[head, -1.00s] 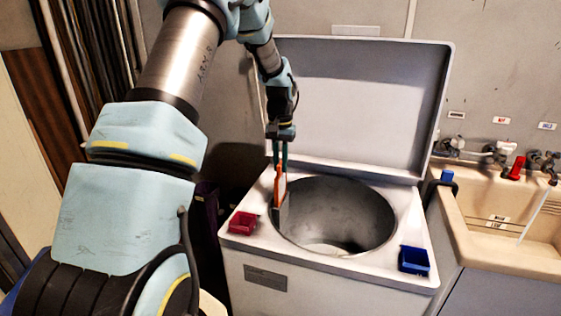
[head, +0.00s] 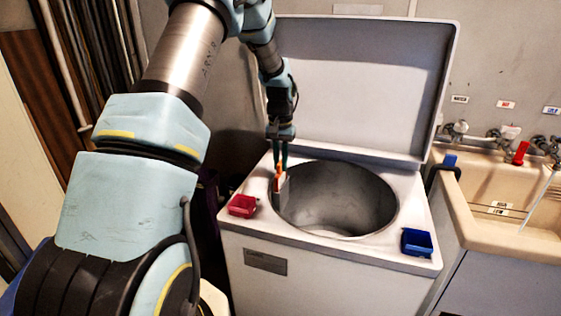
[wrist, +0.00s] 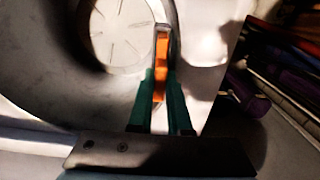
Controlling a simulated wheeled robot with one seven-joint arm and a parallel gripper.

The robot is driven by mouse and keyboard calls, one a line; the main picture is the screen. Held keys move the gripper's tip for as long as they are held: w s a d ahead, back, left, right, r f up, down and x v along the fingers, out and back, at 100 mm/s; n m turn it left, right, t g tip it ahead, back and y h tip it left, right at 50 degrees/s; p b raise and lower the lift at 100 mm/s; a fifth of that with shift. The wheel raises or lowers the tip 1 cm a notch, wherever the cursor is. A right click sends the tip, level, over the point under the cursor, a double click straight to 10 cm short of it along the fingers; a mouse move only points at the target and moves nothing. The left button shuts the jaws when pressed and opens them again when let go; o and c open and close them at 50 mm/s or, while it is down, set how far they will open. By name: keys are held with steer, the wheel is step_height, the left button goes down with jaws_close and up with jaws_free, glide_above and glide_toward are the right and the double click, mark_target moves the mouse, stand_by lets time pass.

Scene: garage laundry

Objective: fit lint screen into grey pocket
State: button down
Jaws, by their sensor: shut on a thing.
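The lint screen shows as a narrow orange strip (head: 279,171) at the left inner rim of the washer tub. In the wrist view the orange strip (wrist: 161,68) lies between my green fingers and inside a thin grey frame. The grey pocket (head: 283,190) is at the tub's left rim, directly below my gripper. The screen's lower part is hidden, seemingly inside the pocket; I cannot tell how deep it sits. My gripper (head: 280,160) points straight down and is shut on the screen's upper end. Its fingertips also show in the wrist view (wrist: 161,95).
The washer's lid (head: 360,85) stands open behind the tub (head: 350,200). A red bin (head: 242,206) sits on the top left of the opening, a blue bin (head: 417,242) on the front right. A beige sink (head: 450,205) with taps stands right.

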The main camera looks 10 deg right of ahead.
steer(key=c, duration=0.8)
jaws_free()
step_height(320, 180, up, 11)
steer(key=b, duration=0.2)
steer(key=shift+f+b, duration=0.1)
steer(key=shift+b, duration=0.3)
steer(key=s+a+f+n, duration=0.1)
steer(key=s+a, duration=0.6)
steer(key=s+a+f+n+t, duration=0.1)
steer(key=s+a+f+n, duration=0.1)
steer(key=s+a, duration=0.5)
steer(key=s+a+f+n, duration=0.1)
steer(key=s+a+f, duration=0.1)
steer(key=s+a, duration=0.5)
steer(key=shift+s+n+t, duration=0.3)
steer(key=shift+s, duration=0.25)
